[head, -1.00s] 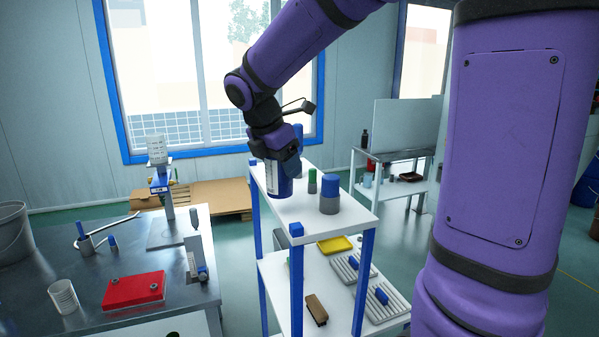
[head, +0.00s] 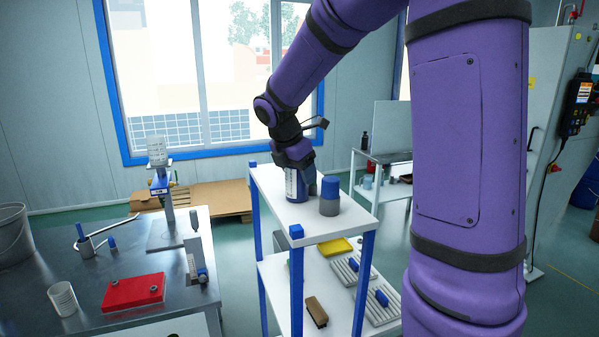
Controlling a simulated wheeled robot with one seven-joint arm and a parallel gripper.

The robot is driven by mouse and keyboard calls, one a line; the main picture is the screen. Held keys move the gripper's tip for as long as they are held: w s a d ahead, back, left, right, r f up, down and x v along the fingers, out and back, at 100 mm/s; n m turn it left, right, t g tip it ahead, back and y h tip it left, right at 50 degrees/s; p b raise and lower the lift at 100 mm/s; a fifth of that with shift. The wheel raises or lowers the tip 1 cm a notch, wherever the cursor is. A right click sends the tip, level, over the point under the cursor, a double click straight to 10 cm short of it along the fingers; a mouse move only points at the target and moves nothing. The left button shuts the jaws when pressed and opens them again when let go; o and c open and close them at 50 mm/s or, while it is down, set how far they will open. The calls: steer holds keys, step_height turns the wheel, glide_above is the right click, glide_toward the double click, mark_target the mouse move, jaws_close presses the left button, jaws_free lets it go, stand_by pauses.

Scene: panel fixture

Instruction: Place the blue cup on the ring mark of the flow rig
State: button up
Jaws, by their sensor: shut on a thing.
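My gripper (head: 297,166) points down over the white upper shelf (head: 306,222) of the blue-posted rack. It is shut on a dark blue cylinder with a white label (head: 296,186). I cannot tell whether this is the blue cup, or whether its base touches the shelf. A blue-topped grey container (head: 329,197) stands on the shelf just right of it. I cannot make out a ring mark or identify the flow rig.
The rack's lower shelf holds a yellow tray (head: 335,246), a brown brush (head: 316,311) and grey racks. The upper shelf's front is clear.

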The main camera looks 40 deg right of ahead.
steer(key=shift+f, duration=0.15)
steer(key=o, duration=0.9)
